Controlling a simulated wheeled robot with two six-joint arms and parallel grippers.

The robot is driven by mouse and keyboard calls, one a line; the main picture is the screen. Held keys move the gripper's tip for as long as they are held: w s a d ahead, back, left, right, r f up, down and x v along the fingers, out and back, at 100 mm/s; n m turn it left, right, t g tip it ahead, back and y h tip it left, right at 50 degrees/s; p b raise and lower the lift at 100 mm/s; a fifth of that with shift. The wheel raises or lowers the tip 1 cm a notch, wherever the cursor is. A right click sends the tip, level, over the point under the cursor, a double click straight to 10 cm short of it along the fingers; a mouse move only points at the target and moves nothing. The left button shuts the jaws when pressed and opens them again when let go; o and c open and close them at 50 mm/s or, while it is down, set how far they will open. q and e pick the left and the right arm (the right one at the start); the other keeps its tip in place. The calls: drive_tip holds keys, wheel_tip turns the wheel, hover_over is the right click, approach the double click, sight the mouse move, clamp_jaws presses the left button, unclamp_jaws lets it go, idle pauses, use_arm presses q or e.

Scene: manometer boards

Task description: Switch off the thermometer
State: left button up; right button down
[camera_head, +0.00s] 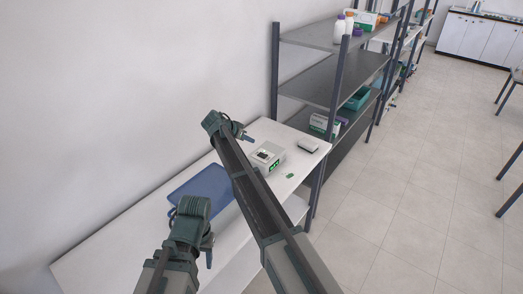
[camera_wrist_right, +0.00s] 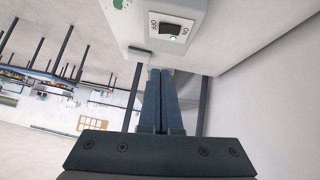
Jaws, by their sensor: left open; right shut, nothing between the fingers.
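The thermometer is most likely the white box (camera_head: 268,155) with a lit green display on the table. A small green light (camera_wrist_right: 173,38) glows beside the switch. My right gripper (camera_head: 249,138) is shut and empty, just behind the box in the head view. Its closed fingers (camera_wrist_right: 160,71) point toward the housing, a little below the switch, and look apart from it. My left gripper (camera_head: 209,262) is open and empty over the table's near part.
A blue tray or mat (camera_head: 205,187) lies on the white table (camera_head: 100,262), partly hidden by my arms. A small device (camera_head: 308,146) and a small green item (camera_head: 288,175) lie near the box.

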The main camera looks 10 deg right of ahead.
drive_tip(key=b, duration=0.8)
hover_over(265, 155)
drive_tip(key=a, duration=0.3)
drive_tip(key=f, duration=0.7)
drive_tip(key=shift+s+d+f, duration=0.15)
drive_tip(key=shift+s+f, duration=0.2)
drive_tip(key=shift+s, duration=0.05)
wheel_tip(265, 155, down, 2)
drive_tip(key=shift+s+d+f+b, duration=0.1)
drive_tip(key=shift+f+b, duration=0.05)
drive_tip(key=shift+b, duration=0.8)
use_arm(q)
drive_tip(key=shift+a+f+b, duration=0.15)
drive_tip(key=shift+f+b, duration=0.15)
drive_tip(key=shift+f, duration=2.5)
drive_tip(key=shift+a+f+b, duration=0.1)
drive_tip(key=shift+f+b, duration=0.15)
drive_tip(key=shift+f, duration=2.5)
use_arm(e)
drive_tip(key=shift+s+d+f, duration=0.1)
drive_tip(key=shift+f, duration=0.45)
use_arm(q)
drive_tip(key=shift+f+b, duration=0.3)
use_arm(e)
drive_tip(key=shift+s+f, duration=0.1)
drive_tip(key=shift+f, duration=0.2)
drive_tip(key=shift+s+r, duration=0.1)
use_arm(q)
drive_tip(key=shift+r, duration=0.1)
